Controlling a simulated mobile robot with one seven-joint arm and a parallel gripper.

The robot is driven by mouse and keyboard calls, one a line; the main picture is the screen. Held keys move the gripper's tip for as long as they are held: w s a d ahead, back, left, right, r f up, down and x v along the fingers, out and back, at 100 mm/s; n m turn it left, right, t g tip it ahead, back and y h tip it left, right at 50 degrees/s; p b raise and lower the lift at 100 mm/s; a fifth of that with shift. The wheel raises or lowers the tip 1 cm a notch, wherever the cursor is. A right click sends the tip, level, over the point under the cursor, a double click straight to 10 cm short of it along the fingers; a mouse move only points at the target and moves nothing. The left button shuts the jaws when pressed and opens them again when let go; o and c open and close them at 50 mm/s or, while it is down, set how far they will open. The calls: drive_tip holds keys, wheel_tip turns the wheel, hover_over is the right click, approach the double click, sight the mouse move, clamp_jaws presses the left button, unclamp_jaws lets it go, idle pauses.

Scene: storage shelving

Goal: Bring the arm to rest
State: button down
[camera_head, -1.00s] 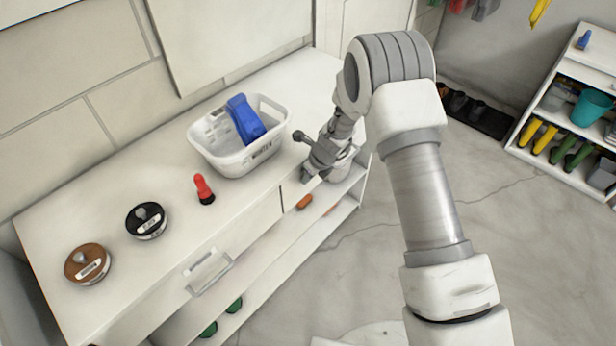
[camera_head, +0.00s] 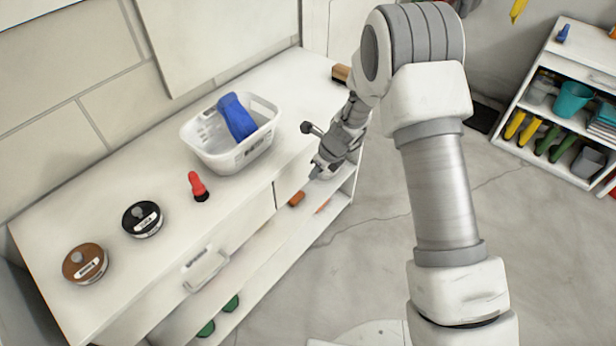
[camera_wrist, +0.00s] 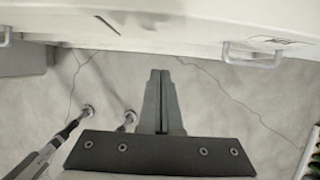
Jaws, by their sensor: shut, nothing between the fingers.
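My arm rises at the right of the head view and bends down to the cabinet's right end. My gripper (camera_head: 317,170) hangs by the front edge of the cabinet top, to the right of the white basket. In the wrist view my gripper (camera_wrist: 162,75) points at the cabinet front, with its two fingers together and nothing between them. Bare floor shows beneath it.
The white cabinet (camera_head: 100,218) holds a white basket (camera_head: 232,160) with a blue bottle (camera_head: 237,117), a red-topped item (camera_head: 197,185), a black tin (camera_head: 142,220) and a brown tin (camera_head: 85,263). A drawer handle (camera_wrist: 253,58) juts out.

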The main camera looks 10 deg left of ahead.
drive_tip(key=v, duration=0.4)
drive_tip(key=shift+d+r+p, duration=0.15)
drive_tip(key=shift+r+p, duration=0.15)
drive_tip(key=shift+r, duration=0.1)
drive_tip(key=shift+r, duration=0.1)
drive_tip(key=s+d+r+n+p, duration=0.1)
drive_tip(key=s+d+r+n, duration=0.15)
drive_tip(key=r, duration=0.45)
drive_tip(key=s+d+r+n+t, duration=0.15)
drive_tip(key=r+n, duration=0.25)
drive_tip(key=r, duration=0.4)
drive_tip(key=s+d+r+n+p, duration=0.1)
drive_tip(key=s+d+r+n, duration=0.25)
drive_tip(key=r, duration=0.35)
drive_tip(key=s+d+r+n+h, duration=0.1)
drive_tip(key=s+d+r+n, duration=0.3)
drive_tip(key=s, duration=0.2)
drive_tip(key=s+d+r+n+t+h+p, duration=0.1)
drive_tip(key=s+d+r+n, duration=0.3)
drive_tip(key=s, duration=0.3)
drive_tip(key=s+d+r+n+t+h+p, duration=0.1)
drive_tip(key=s+d+r+n, duration=0.3)
drive_tip(key=s+d+n, duration=0.1)
drive_tip(key=shift+s+d+n+h, duration=0.25)
drive_tip(key=shift+s+n+h, duration=0.2)
drive_tip(key=shift+s, duration=0.6)
drive_tip(key=c, duration=1.5)
unclamp_jaws()
drive_tip(key=shift+r, duration=0.15)
drive_tip(key=shift+c, duration=0.2)
